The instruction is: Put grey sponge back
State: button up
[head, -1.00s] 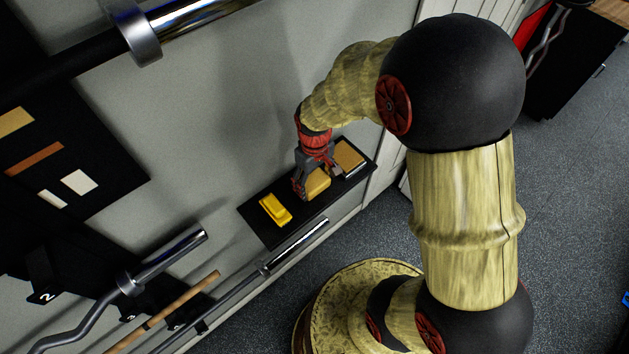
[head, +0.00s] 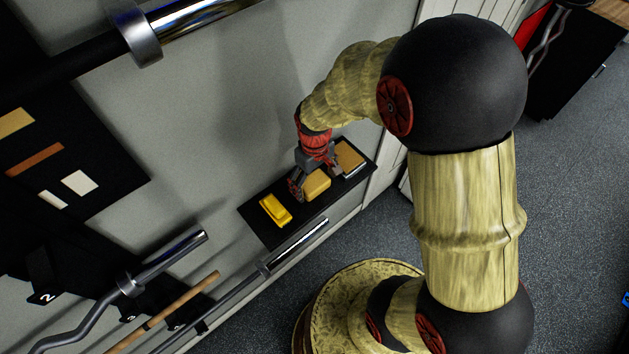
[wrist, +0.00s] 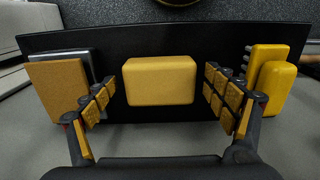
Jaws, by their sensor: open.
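A tan, rounded block (head: 317,185), sponge-like in shape, rests on a black shelf (head: 256,228). It looks yellow-tan, and I see no clearly grey sponge. In the wrist view the block (wrist: 160,80) lies between the two spread fingers of my gripper (wrist: 160,92), with a gap on each side. My gripper (head: 315,180) is open over the shelf in the head view. The black shelf also shows in the wrist view (wrist: 200,33).
A yellow brush-like object (head: 275,209) lies left of the block in the head view. A tan-faced item with a grey edge (head: 350,155) lies on the other side. Both are close to my fingers.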

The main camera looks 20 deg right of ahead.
notch_tip(320, 180, up, 12)
jog(key=p, duration=0.2)
notch_tip(320, 180, up, 11)
jog(key=m+t, duration=0.2)
jog(key=t, duration=0.1)
send_over(315, 182)
jog(key=s, duration=0.5)
jog(key=s+r+m+t, duration=0.1)
jog(key=s+r+t, duration=0.1)
jog(key=s+r, duration=0.4)
jog(key=s, duration=0.2)
jog(key=shift+s+r+m+t, duration=0.3)
jog(key=shift+s, duration=0.1)
jog(key=shift+a, duration=0.1)
